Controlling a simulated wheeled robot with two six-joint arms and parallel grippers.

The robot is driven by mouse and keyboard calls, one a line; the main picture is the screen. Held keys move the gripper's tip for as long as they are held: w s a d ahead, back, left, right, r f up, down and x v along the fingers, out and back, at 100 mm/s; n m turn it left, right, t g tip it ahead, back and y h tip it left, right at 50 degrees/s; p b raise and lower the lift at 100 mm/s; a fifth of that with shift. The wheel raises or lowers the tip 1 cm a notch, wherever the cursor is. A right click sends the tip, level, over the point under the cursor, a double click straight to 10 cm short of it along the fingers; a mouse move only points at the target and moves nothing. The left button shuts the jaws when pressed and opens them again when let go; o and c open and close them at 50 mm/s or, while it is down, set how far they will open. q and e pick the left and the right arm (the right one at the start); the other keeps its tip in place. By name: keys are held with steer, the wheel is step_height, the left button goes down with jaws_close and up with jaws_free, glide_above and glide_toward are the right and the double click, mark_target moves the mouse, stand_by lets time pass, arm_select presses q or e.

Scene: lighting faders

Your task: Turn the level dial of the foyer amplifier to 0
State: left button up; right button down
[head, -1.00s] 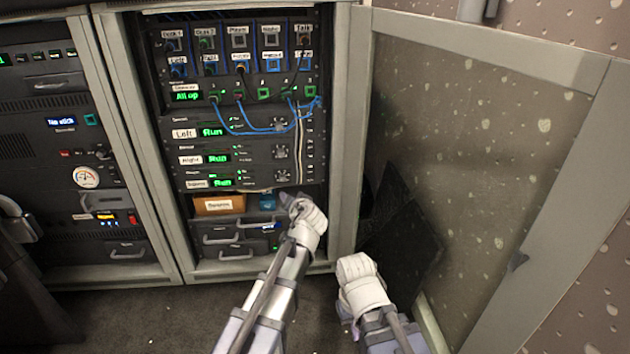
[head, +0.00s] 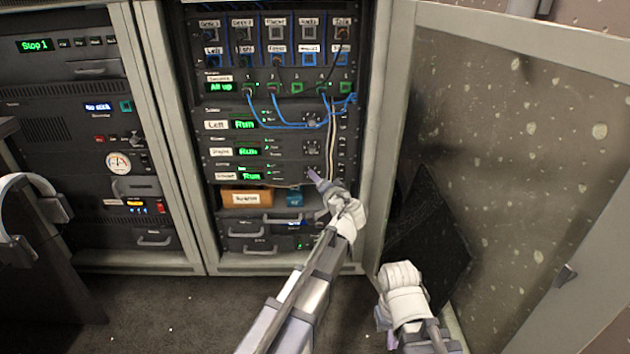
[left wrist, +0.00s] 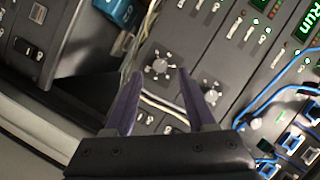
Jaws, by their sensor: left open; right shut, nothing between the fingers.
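Three amplifiers sit stacked in the open rack, each with a green "Run" display and a round dial at right. The top one (head: 230,125) reads "Left"; the labels of the middle (head: 233,152) and lowest (head: 230,177) are too blurred to read surely, so I cannot confirm which is the foyer one. My left gripper (head: 314,178) is open in front of the lowest amplifier's dial. In the left wrist view, that dial (left wrist: 160,67) appears between the two fingertips, apparently ungripped; a second dial (left wrist: 210,92) lies right of it.
An orange box (head: 245,197) and a small blue box (head: 294,197) sit below the amplifiers. The open cabinet door (head: 530,150) stands at right, a dark panel leaning near it.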

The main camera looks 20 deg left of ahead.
arm_select(q)
steer(key=x, duration=0.3)
steer(key=shift+a, duration=0.1)
jaws_close()
stand_by(0.4)
